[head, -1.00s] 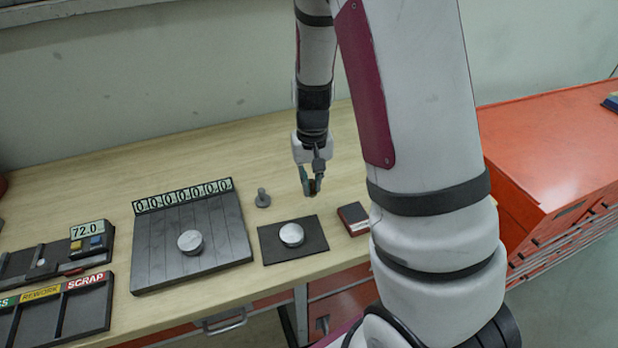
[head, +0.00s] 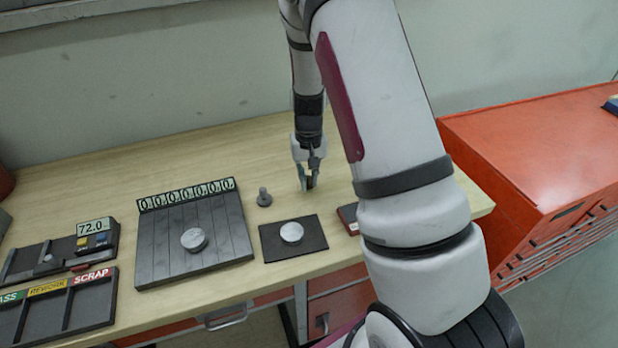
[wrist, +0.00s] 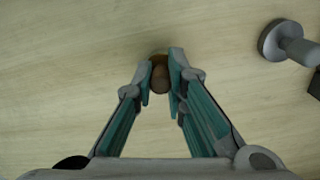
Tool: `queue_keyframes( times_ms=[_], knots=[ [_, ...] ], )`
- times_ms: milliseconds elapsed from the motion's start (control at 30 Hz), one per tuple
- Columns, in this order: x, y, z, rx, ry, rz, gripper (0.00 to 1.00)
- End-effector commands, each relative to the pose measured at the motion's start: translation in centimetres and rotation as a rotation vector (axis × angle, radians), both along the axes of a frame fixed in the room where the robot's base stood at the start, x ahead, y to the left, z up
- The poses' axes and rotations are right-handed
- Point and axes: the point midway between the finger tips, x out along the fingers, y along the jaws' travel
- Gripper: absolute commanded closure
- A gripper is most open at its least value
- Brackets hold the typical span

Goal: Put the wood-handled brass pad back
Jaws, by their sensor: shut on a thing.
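My gripper (head: 307,184) is shut on the wood-handled brass pad (wrist: 160,76). In the wrist view the brown handle sits between the two teal fingertips, with a bit of brass-brown rim showing behind it. In the head view the pad is mostly hidden by the fingers. The gripper is low over bare wood at the back of the bench, right of a grey knobbed pad (head: 264,197). That grey pad also shows at the upper right of the wrist view (wrist: 290,42). I cannot tell whether the brass pad touches the bench.
A dark mat (head: 270,246) with a silver disc (head: 291,232) lies in front. A ribbed grey plate (head: 170,256) with another disc (head: 194,240) and a number display is to its left. A dark red box (head: 348,217) is partly behind my arm. Sorting trays (head: 103,318) stand far left.

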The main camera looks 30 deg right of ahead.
Motion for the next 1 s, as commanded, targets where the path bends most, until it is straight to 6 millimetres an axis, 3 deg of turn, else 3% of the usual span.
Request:
queue_keyframes(
  times_ms=[133, 167, 233, 667, 833, 1000],
  knots=[
    [0.0, 0.0, -0.3, 0.000, 0.001, 0.000, 1.00],
    [0.0, 0.0, -0.3, 0.000, 0.001, 0.000, 0.80],
    [0.0, 0.0, -0.3, 0.000, 0.001, 0.000, 0.67],
    [0.0, 0.0, 0.3, 0.000, -0.001, 0.000, 0.67],
    [0.2, 0.0, 2.6, -0.001, -0.004, 0.001, 0.67],
    [0.2, 0.0, 6.1, -0.001, -0.005, 0.001, 0.67]
  ],
)
